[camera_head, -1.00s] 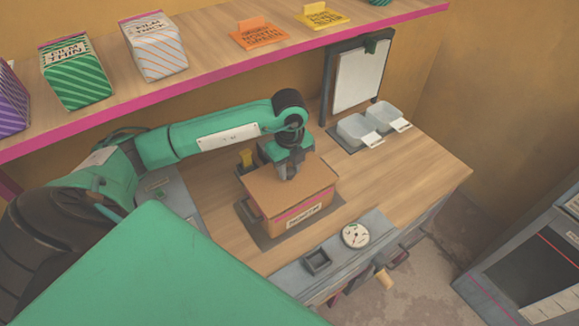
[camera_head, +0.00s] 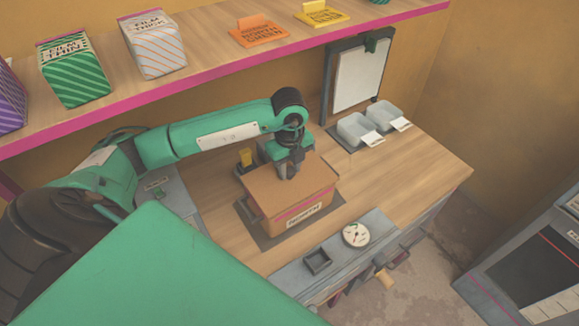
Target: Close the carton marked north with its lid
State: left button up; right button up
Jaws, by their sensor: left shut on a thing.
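The carton (camera_head: 285,222) stands on a dark mat on the wooden bench, with a pink stripe and a pale label on its front. The label is too small to read for certain. A flat brown lid (camera_head: 262,186) lies over the carton's top and appears level. My left gripper (camera_head: 287,176) points down at the lid's middle and is shut on the lid; its fingertips and the grip are partly hidden. My right gripper is not in view.
Two clear bins (camera_head: 355,129) and a clipboard stand (camera_head: 358,78) are at the back right. The bench's right side is clear.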

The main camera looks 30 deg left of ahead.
pick_arm(q)
jog(key=shift+f+b, duration=0.5)
jog(key=shift+b, duration=0.1)
dwell(1.1)
jog(key=o, duration=1.5)
jog(key=shift+o, duration=0.2)
jog(key=shift+r, duration=0.15)
jog(key=shift+r+p, duration=2.1)
jog(key=shift+r, duration=1.3)
grip_shut()
